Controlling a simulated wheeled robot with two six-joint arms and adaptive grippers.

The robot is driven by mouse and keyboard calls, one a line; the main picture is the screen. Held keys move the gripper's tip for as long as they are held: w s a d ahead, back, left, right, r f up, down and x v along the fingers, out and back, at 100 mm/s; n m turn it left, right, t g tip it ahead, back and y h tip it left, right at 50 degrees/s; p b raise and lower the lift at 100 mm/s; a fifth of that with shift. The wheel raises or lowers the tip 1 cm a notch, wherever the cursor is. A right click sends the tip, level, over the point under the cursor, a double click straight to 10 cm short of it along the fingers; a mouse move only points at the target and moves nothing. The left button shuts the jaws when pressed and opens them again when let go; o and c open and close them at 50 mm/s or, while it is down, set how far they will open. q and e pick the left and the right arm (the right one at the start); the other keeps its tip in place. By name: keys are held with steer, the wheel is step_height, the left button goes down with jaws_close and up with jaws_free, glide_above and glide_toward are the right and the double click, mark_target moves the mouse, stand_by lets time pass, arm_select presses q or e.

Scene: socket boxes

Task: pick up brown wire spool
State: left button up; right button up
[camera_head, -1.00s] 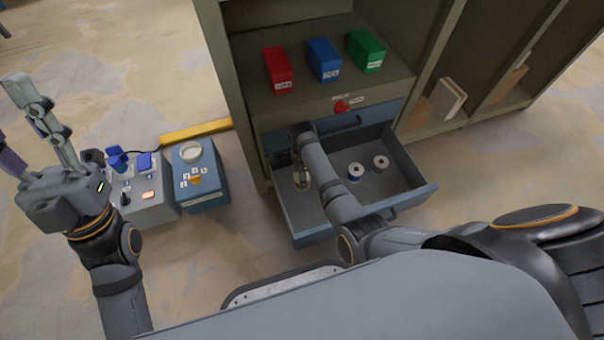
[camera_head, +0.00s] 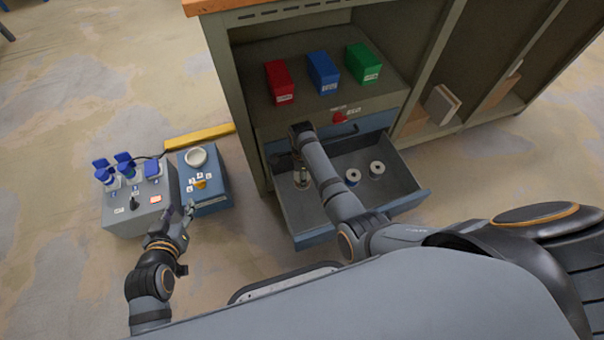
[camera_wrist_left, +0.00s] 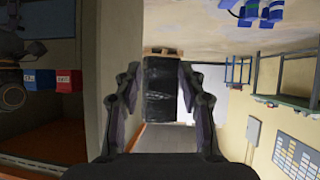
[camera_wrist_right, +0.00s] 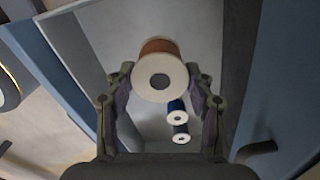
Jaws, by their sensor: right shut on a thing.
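The brown wire spool (camera_wrist_right: 158,70) sits between the fingers of my right gripper (camera_wrist_right: 160,88) in the right wrist view, its pale flange and hole facing the camera. My right gripper is shut on it. In the head view this gripper (camera_head: 302,180) is over the left part of the open drawer (camera_head: 318,226), and my own arm hides the spool. My left gripper (camera_head: 187,214) is beside the blue box, its fingers spread and empty in the left wrist view (camera_wrist_left: 160,95).
A blue spool (camera_head: 352,177) and a dark spool (camera_head: 377,168) stand in the drawer. Red (camera_head: 279,82), blue (camera_head: 323,73) and green (camera_head: 363,64) bins sit on the shelf above. A grey socket box (camera_head: 140,208) and a blue box (camera_head: 206,185) stand left of the cabinet.

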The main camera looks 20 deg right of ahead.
step_height(320, 180, up, 2)
steer(key=shift+r+p, duration=0.15)
steer(key=shift+p, duration=0.85)
step_height(320, 180, up, 2)
steer(key=shift+p, duration=1.05)
steer(key=shift+r+p, duration=0.4)
steer(key=shift+p, duration=0.15)
arm_select(q)
steer(key=s+f+g, duration=0.2)
steer(key=s+g, duration=0.2)
steer(key=s, duration=0.2)
steer(key=s+f+g, duration=0.3)
steer(key=s+g, duration=0.2)
steer(key=s, duration=0.1)
steer(key=shift+s+a+f, duration=0.25)
steer(key=shift+s, duration=0.15)
